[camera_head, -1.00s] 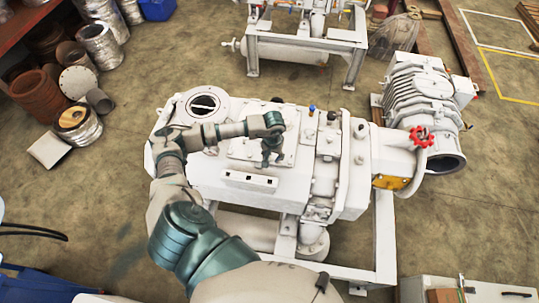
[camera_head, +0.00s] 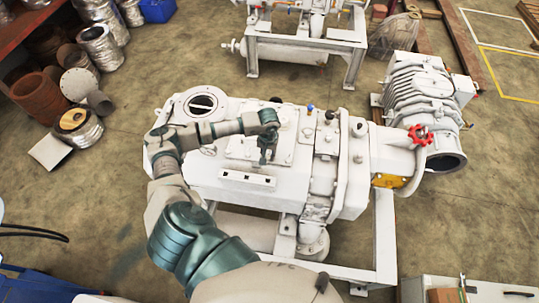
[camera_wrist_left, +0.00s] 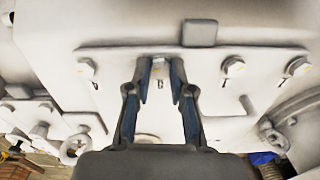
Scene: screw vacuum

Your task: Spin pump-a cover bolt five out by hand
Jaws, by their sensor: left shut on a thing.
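The white pump (camera_head: 225,180) stands on its frame in the middle of the head view, with a flat cover plate (camera_head: 240,147) on top. In the left wrist view the cover plate (camera_wrist_left: 110,55) carries a row of bolts along its edge. One bolt (camera_wrist_left: 159,62) sits between the fingertips of my left gripper (camera_wrist_left: 160,88); its head is partly hidden. In the head view my left gripper (camera_head: 266,155) points down at the plate, shut on this bolt. Other bolts stand at left (camera_wrist_left: 87,68) and right (camera_wrist_left: 233,67). My right gripper is out of view.
A red handwheel (camera_head: 420,135) and a finned motor (camera_head: 415,90) are at the right. Cans and pipes (camera_head: 75,85) lie on the floor at the left.

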